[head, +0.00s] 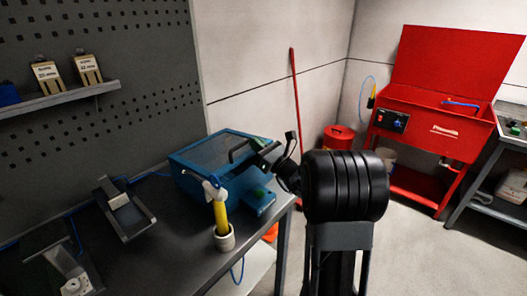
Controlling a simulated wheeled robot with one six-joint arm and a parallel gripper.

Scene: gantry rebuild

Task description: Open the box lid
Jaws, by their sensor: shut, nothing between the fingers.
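A blue box (186,180) with a see-through grey top panel stands on the dark workbench, left of the middle. Its lid (215,150) appears down, though my arm hides part of its right side. A dark bar-like handle (238,149) shows at the lid's right. My gripper (264,155) is at the box's right side, close to the handle, shut and empty. I cannot tell whether it touches the handle or lid.
A yellow-handled tool stands in a pale round holder (225,240) in front of the box. A grey tray-like fixture (125,208) lies to the left on the workbench (180,255). A red parts washer (430,120) stands at the back right. Floor (430,250) at right is clear.

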